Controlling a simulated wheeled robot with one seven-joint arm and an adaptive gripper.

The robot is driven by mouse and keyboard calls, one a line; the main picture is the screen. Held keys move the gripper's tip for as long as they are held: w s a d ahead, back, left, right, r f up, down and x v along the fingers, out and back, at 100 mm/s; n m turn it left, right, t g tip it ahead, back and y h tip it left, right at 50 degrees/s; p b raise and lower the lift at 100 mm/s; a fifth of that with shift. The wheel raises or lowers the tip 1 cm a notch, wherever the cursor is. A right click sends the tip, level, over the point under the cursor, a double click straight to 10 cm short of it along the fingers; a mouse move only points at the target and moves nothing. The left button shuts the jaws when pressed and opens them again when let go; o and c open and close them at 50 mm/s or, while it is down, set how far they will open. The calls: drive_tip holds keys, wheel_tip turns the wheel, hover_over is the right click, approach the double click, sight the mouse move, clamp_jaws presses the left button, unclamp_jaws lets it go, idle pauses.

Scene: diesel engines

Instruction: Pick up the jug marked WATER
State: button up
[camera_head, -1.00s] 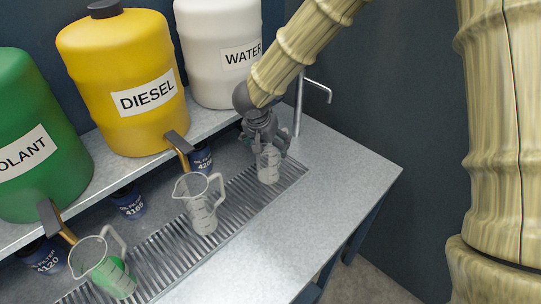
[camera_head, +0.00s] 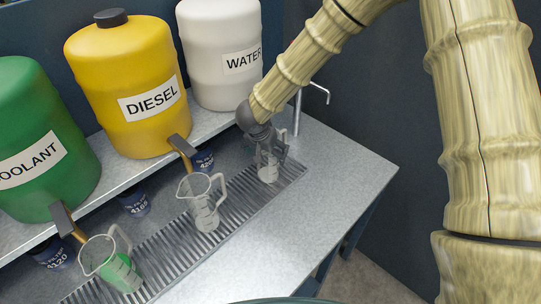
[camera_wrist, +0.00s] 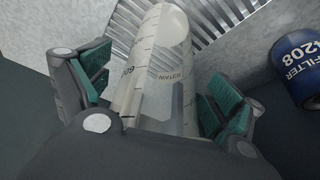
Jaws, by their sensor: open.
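The clear jug marked WATER (camera_wrist: 150,75) stands between the two open fingers of my gripper (camera_wrist: 155,95) in the wrist view. Its printed scale and the word WATER show on its wall. Green pads face the jug from both sides, with a visible gap on the right; contact on the left is unclear. In the head view the jug (camera_head: 268,170) stands on the drain grating below the white WATER tank (camera_head: 222,60).
A second clear jug (camera_head: 203,205) stands on the grating (camera_head: 165,248) below the yellow DIESEL tank (camera_head: 130,90). A jug with green liquid (camera_head: 118,268) is below the green COOLANT tank (camera_head: 40,140). Blue filter cans (camera_head: 203,161) stand under the shelf. The bench top (camera_head: 320,180) is clear at right.

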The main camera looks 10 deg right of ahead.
drive_tip(key=c, duration=0.7)
drive_tip(key=shift+s, duration=0.1)
drive_tip(key=shift+c, duration=1)
drive_tip(key=shift+s+a, duration=0.1)
